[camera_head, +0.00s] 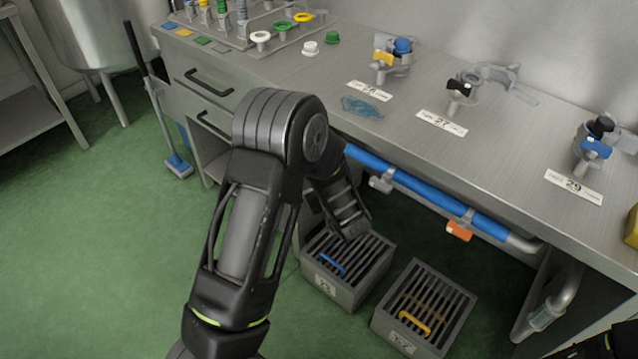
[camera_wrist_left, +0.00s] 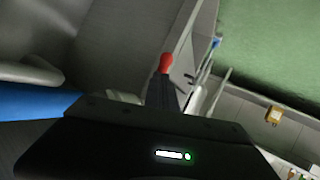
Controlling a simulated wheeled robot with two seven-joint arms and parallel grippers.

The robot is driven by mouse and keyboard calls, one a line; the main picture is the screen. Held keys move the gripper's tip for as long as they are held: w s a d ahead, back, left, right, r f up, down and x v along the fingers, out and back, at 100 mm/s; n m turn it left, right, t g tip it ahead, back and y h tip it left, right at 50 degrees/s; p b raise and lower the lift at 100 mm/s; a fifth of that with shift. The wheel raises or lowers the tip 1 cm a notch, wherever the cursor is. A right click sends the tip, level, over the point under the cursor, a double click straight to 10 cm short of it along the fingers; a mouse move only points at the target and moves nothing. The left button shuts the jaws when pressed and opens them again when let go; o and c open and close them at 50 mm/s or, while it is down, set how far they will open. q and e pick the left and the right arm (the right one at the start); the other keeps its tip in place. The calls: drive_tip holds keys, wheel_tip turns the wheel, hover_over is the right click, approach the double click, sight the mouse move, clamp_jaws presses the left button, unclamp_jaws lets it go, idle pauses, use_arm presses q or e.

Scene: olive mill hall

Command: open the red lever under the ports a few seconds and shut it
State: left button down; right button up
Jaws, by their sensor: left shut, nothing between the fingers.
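The red lever end (camera_wrist_left: 166,63) shows in the left wrist view, just past the tips of my left gripper (camera_wrist_left: 164,86). The gripper is shut with nothing between its fingers. I cannot tell whether its tips touch the red end. In the head view my left arm bends down in front of the bench edge and its gripper is hidden. The red lever does not show there either. Black parts of my right arm show at the lower right corner; its fingers cannot be made out.
Two slatted crates (camera_head: 346,292) (camera_head: 384,331) stand on the green floor. Several valve fittings and labels stand on the bench top.

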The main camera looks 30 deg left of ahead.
use_arm(q)
drive_tip(key=shift+w+a+f, duration=0.1)
drive_tip(key=shift+a+f, duration=0.35)
drive_tip(key=shift+a, duration=0.3)
use_arm(e)
drive_tip(key=shift+f, duration=0.4)
use_arm(q)
drive_tip(key=shift+a, duration=0.1)
use_arm(e)
drive_tip(key=shift+d, duration=0.1)
